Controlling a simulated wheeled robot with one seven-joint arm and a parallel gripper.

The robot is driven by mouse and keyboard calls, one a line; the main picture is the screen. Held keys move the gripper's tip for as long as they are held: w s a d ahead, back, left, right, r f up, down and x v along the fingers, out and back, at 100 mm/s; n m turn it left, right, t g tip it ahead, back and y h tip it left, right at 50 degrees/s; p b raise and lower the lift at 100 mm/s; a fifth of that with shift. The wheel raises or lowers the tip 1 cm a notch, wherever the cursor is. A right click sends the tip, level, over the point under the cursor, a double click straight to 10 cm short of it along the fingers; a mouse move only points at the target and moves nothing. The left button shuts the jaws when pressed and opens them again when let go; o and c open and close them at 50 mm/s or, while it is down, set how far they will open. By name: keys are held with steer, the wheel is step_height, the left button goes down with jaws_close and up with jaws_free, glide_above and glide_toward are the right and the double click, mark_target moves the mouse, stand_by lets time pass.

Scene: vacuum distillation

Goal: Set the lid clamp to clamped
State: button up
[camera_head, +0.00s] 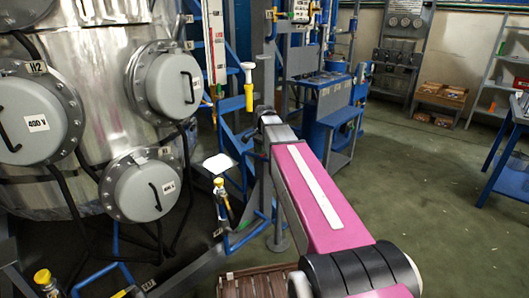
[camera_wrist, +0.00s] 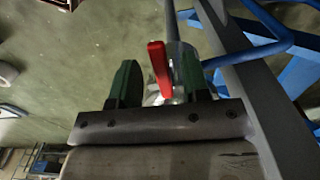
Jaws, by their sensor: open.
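In the wrist view, my gripper (camera_wrist: 159,82) is open, with one green finger on each side of a red lever (camera_wrist: 158,66). The lever stands roughly upright in the picture, slightly tilted, between the fingers. The clamp body is mostly hidden by the fingers. In the head view, my pink arm reaches forward and its gripper end cannot be made out.
A large metal vessel (camera_head: 105,55) with round grey covers (camera_head: 173,84) stands at left. Blue frame tubing (camera_head: 245,238) runs close beside my arm; blue bars (camera_wrist: 262,50) also show in the wrist view. A blue table (camera_head: 511,150) is at right. The green floor between is clear.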

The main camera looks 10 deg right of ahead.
jaws_close()
steer(key=shift+s+d, duration=0.1)
stand_by(0.3)
steer(key=s+d+n, duration=0.1)
steer(key=d+n, duration=0.5)
steer(key=n, duration=1.1)
steer(key=shift+d, duration=0.3)
steer(key=shift+n, duration=0.3)
